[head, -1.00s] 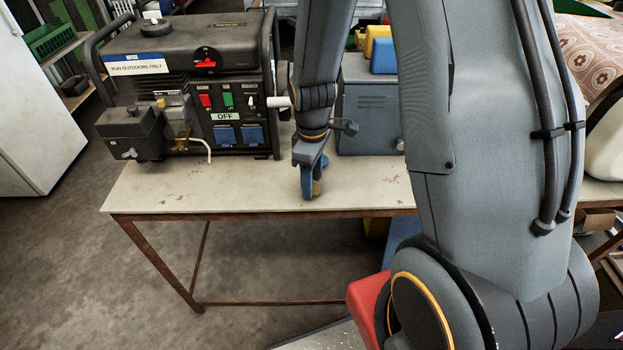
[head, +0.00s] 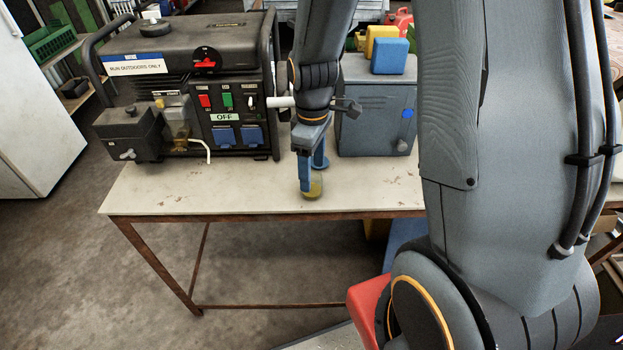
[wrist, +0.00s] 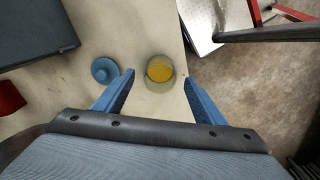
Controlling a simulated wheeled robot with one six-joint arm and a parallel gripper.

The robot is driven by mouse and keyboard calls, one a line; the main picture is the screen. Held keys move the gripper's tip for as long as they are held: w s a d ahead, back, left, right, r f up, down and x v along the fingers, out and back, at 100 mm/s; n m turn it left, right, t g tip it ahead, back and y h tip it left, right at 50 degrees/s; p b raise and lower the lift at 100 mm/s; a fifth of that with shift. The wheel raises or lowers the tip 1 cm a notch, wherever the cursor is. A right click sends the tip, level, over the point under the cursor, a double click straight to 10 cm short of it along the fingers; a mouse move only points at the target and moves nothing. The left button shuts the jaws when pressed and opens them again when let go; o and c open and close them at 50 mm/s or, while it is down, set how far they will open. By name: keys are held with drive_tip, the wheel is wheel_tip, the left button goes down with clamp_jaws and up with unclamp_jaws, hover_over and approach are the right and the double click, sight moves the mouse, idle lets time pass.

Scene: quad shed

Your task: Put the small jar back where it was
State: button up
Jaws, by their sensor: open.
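The small jar (wrist: 160,74) is clear glass with yellow contents, and it stands upright on the bench near its front edge. It also shows low beside my gripper in the head view (head: 315,188). My gripper (wrist: 159,79) is open, with its two blue fingers apart on either side of the jar. In the wrist view there is a gap between each fingertip and the jar. In the head view my gripper (head: 312,184) points down at the bench and partly hides the jar.
A round blue knobbed piece (wrist: 105,70) lies on the bench (head: 230,193), left of the jar in the wrist view. A generator (head: 190,85) stands at the left and a grey case (head: 377,110) behind. The front-left bench top is clear.

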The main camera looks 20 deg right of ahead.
wheel_tip(320, 180, up, 7)
drive_tip(key=b, duration=0.1)
drive_tip(key=s+f+m+t, duration=0.1)
drive_tip(key=s+m, duration=0.8)
drive_tip(key=m, duration=0.1)
drive_tip(key=shift+s+a, duration=0.15)
drive_tip(key=shift+s, duration=0.05)
